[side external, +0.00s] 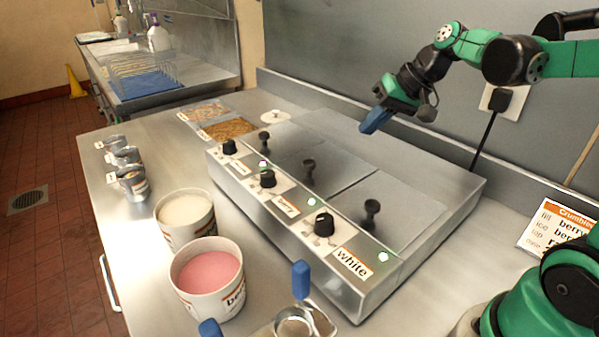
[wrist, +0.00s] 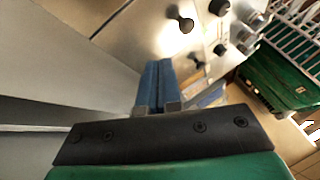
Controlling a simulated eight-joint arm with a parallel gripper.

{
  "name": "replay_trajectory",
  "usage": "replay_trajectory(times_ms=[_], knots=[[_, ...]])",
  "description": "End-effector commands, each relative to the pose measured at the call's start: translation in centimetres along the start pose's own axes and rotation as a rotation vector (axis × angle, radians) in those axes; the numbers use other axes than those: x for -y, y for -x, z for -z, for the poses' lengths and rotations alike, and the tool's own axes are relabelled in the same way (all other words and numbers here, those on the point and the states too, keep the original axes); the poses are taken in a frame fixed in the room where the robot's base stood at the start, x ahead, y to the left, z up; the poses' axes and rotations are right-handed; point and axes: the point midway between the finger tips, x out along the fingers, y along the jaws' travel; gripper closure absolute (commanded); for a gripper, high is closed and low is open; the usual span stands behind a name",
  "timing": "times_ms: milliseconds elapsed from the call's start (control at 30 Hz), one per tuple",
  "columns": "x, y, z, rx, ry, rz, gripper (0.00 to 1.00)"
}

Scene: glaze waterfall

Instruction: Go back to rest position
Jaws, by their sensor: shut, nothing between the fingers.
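My gripper (side external: 376,120) is raised in the air above the back of the steel warmer unit (side external: 430,232), near the back wall. Its blue fingers are together with nothing between them. In the wrist view my gripper (wrist: 158,75) also shows shut, its two blue fingers side by side. The warmer has several black lid knobs and control dials; labels reading "berry" and "white" show on its front. My gripper is apart from the warmer and touches nothing.
A tub with pink contents (side external: 208,272) and a tub with cream contents (side external: 186,218) stand in front of the warmer. Several small metal cups line the left counter edge. Trays of crumbs (side external: 226,130) lie at the back. A recipe card (side external: 550,225) stands at right.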

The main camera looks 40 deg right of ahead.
Motion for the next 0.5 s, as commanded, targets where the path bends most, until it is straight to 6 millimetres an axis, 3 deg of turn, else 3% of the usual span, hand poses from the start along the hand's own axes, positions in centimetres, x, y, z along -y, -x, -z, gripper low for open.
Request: replay_trajectory(times_ms=[100, 267, 367, 500], knots=[[0.0, 1.5, 0.0, -0.001, -0.003, 0.000, 1.00], [0.3, 2.2, -0.4, 0.001, 0.012, -0.007, 1.00], [1.3, 1.5, -2.2, 0.002, 0.076, -0.048, 1.00], [2.8, -0.2, -6.3, -0.027, 0.238, -0.136, 1.00]])
